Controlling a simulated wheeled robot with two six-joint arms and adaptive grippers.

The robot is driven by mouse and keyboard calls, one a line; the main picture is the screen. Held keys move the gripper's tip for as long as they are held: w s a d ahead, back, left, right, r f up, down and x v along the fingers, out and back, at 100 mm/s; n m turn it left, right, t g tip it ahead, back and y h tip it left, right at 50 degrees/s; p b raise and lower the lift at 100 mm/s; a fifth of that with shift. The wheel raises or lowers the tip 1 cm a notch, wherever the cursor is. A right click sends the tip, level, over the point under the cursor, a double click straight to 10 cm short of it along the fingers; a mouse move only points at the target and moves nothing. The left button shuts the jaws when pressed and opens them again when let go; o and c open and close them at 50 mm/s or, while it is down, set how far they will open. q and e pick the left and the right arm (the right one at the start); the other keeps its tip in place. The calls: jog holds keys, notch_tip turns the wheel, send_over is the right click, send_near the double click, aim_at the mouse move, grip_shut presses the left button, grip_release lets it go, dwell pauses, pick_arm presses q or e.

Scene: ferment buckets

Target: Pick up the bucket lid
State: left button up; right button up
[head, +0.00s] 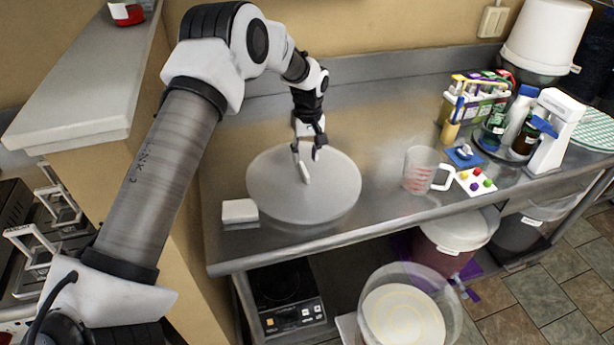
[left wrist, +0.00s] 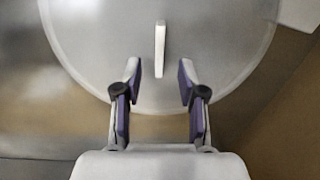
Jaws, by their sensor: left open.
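The bucket lid (head: 328,200) is a large, pale, round disc lying flat on the steel counter. It also fills the upper part of the left wrist view (left wrist: 215,55). A narrow, pale upright handle (left wrist: 160,48) stands out at its middle. My left gripper (head: 309,150) is over the far part of the lid, pointing down. In the left wrist view its two purple-padded fingers (left wrist: 158,85) are apart with nothing between them. The handle lies just beyond the fingertips, roughly centred between them. My right gripper is not in view.
A small white block (head: 239,211) sits by the lid's left edge. A measuring jug (head: 420,170) and a tray of coloured pieces (head: 476,182) stand to the right. An open clear bucket (head: 405,315) is below the counter front. A raised ledge (head: 90,85) borders the left.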

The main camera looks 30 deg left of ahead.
aim_at(304, 169)
pick_arm(q)
jog(key=f, duration=0.1)
jog(key=f+p, duration=0.1)
jog(key=shift+s+a+f+p, duration=0.2)
jog(key=shift+s+f+p, duration=0.05)
jog(key=shift+f+p, duration=0.15)
jog(key=f, duration=0.1)
jog(key=w+f, duration=0.1)
jog(key=f, duration=0.1)
jog(key=shift+a, duration=0.1)
jog(key=shift+s+r, duration=0.15)
jog(key=shift+r, duration=0.05)
jog(key=shift+s+r, duration=0.1)
jog(key=shift+s, duration=0.05)
grip_shut()
